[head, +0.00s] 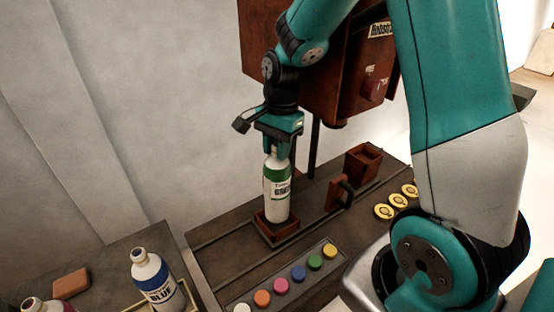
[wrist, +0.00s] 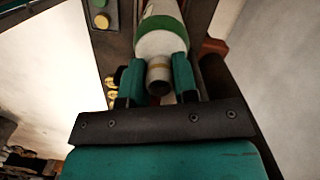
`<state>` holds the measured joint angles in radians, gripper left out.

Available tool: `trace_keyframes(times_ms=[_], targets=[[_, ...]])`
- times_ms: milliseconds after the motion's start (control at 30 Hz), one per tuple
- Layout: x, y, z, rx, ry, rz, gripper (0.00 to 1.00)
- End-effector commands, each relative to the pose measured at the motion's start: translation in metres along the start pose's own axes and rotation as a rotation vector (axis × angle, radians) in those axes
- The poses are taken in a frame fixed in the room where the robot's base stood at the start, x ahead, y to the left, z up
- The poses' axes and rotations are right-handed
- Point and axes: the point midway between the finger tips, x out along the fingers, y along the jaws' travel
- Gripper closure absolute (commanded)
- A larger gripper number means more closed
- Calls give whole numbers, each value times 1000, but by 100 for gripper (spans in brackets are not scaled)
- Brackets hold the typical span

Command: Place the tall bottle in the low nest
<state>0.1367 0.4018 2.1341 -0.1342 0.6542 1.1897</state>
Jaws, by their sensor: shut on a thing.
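The tall bottle (head: 277,199) is white with a green band and a green-lettered label. My gripper (head: 277,150) is shut on its neck from above. The bottle stands about upright, with its foot at the low nest (head: 284,234), a shallow square brown holder on the grey bench. The foot appears to be inside the nest's rim; whether it rests on the nest's floor cannot be told. In the wrist view, the two teal fingers (wrist: 158,76) sit on either side of the bottle's neck, and the bottle (wrist: 163,42) extends away from them. The nest is hidden there.
A taller brown square box (head: 363,160) and a brown upright handle (head: 339,193) stand right of the nest. A row of coloured buttons (head: 298,273) lies in front. A blue-labelled bottle (head: 153,278) stands at the left. A rust-brown cabinet (head: 330,75) hangs behind my arm.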

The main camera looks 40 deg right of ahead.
Motion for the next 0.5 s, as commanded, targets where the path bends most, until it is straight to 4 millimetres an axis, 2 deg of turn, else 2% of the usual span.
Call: trace_keyframes(times_ms=[300, 500], targets=[[36, 0, -4, 0, -1, 2, 100], [39, 0, -5, 0, 1, -1, 100]])
